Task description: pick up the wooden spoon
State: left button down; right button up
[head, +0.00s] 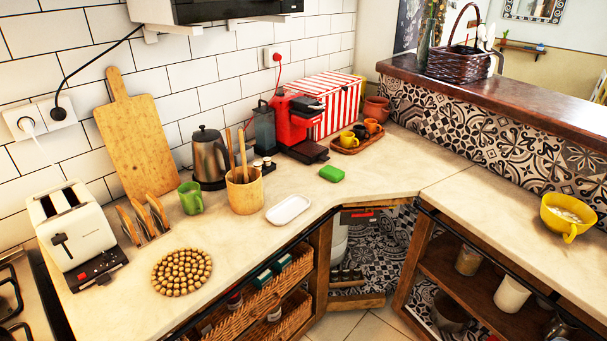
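A round wooden holder (245,197) stands on the counter near the middle of the head view. Thin wooden utensils (242,153) stick up out of it, leaning slightly. Their lower parts are hidden inside the holder, and I cannot tell which of them is the wooden spoon. Neither of my grippers is in view.
A kettle (209,160) stands behind the holder, a green mug (190,198) to its left, and a white dish (288,210) to its right. A red coffee machine (292,124) stands farther back. A beaded trivet (182,271) lies at the front left. Counter in front of the holder is clear.

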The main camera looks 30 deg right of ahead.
aim_at(240, 132)
jog(key=z, duration=0.55)
jog(key=k+j+u, duration=0.15)
jog(key=u, duration=1.5)
jog(key=z, duration=1.7)
